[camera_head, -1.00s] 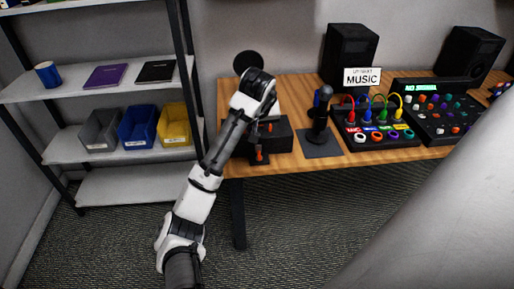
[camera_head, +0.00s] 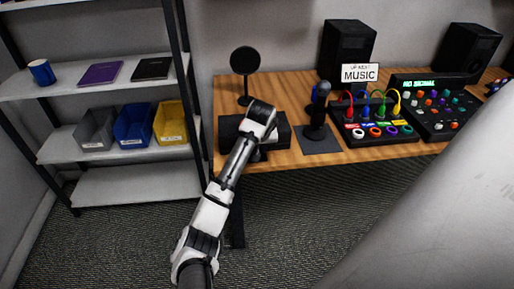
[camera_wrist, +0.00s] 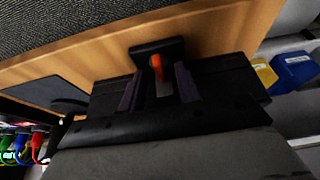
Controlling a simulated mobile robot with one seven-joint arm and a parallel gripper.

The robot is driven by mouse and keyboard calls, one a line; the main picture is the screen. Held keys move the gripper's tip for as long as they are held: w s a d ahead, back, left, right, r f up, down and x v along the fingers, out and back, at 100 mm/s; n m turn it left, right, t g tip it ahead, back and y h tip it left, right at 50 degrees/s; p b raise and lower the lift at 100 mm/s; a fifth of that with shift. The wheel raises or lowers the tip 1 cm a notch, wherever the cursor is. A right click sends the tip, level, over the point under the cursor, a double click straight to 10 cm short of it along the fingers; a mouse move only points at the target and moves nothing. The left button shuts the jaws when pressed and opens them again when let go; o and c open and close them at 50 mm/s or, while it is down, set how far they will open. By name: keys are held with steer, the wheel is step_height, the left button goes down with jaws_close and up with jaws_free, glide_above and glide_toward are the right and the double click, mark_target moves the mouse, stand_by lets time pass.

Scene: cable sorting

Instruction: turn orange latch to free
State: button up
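The orange latch (camera_wrist: 157,67) shows in the wrist view as a small upright tab on a black mount. My gripper (camera_wrist: 157,83) is open, with one dark finger on each side of the latch. I cannot tell whether either finger touches it. The black box (camera_head: 282,136) sits at the left end of the wooden desk in the head view. There my arm's end covers the latch and the box's middle, and my fingers are hidden.
A round black disc on a stand (camera_head: 244,61) is behind the box. A microphone (camera_head: 319,105) on a dark mat (camera_head: 318,146) stands to the right, then a panel with coloured cables (camera_head: 375,131). A shelf (camera_head: 95,185) with bins is left of the desk.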

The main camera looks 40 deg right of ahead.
steer(key=shift+f, duration=0.15)
steer(key=shift+c, duration=0.3)
jaws_close()
